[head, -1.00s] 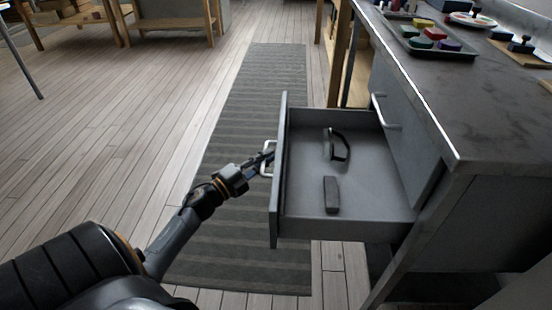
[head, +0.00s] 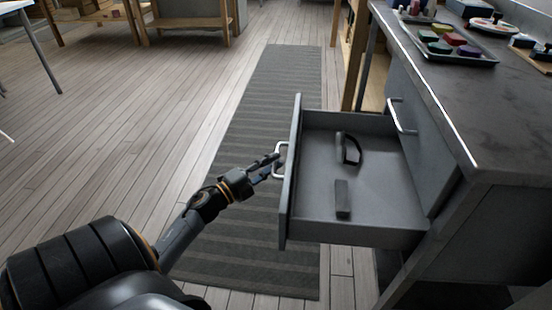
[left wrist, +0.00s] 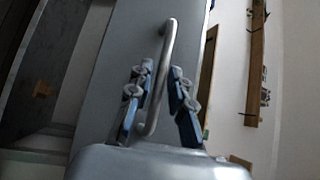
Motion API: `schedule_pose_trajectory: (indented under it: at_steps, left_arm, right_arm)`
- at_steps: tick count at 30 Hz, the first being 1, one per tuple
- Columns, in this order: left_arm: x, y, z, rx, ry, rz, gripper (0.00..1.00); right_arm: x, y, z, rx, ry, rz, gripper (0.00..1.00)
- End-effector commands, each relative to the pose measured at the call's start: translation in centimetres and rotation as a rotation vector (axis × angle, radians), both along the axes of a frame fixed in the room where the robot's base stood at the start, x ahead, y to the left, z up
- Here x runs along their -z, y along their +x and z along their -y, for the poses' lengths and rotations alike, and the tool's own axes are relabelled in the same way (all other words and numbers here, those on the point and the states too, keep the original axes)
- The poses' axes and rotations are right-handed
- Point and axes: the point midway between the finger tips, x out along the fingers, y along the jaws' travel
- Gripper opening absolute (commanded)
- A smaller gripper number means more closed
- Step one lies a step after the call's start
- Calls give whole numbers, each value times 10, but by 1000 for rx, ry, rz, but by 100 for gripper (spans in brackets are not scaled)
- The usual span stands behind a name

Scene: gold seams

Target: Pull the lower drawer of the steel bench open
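The lower drawer (head: 372,228) of the steel bench (head: 470,225) stands pulled well out, its inside showing in the head view. Its bar handle (head: 281,160) is on the drawer's front face, which points left. My left gripper (head: 270,167) is at this handle, with its fingers spread. In the left wrist view the handle (left wrist: 168,50) runs between the two fingers of the left gripper (left wrist: 160,88), with a gap on the right side; touch on the left side cannot be told. My right gripper is not in view.
A dark block (head: 342,198) and a looped dark item (head: 350,149) lie in the drawer. A closed drawer with a handle (head: 402,118) is above. The benchtop holds a tray (head: 488,60) of coloured blocks. A striped runner (head: 245,240) covers clear floor left of the bench.

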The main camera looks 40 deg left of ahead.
Motion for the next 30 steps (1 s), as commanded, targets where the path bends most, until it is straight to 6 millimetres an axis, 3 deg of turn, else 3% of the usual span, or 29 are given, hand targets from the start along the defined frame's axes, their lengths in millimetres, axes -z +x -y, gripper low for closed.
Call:
schedule_pose_trajectory:
  at_steps: [6, 13, 19, 30]
  left_arm:
    - [8, -47, -9, -2, 0, -5, 20]
    - [13, -86, -16, -2, -1, -4, 20]
    - [14, -99, -18, -1, 2, -2, 20]
    - [14, -99, -18, 0, 2, -1, 20]
  right_arm:
    - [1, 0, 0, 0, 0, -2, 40]
    - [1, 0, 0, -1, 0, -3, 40]
    - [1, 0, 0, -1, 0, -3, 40]
    - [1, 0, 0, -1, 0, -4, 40]
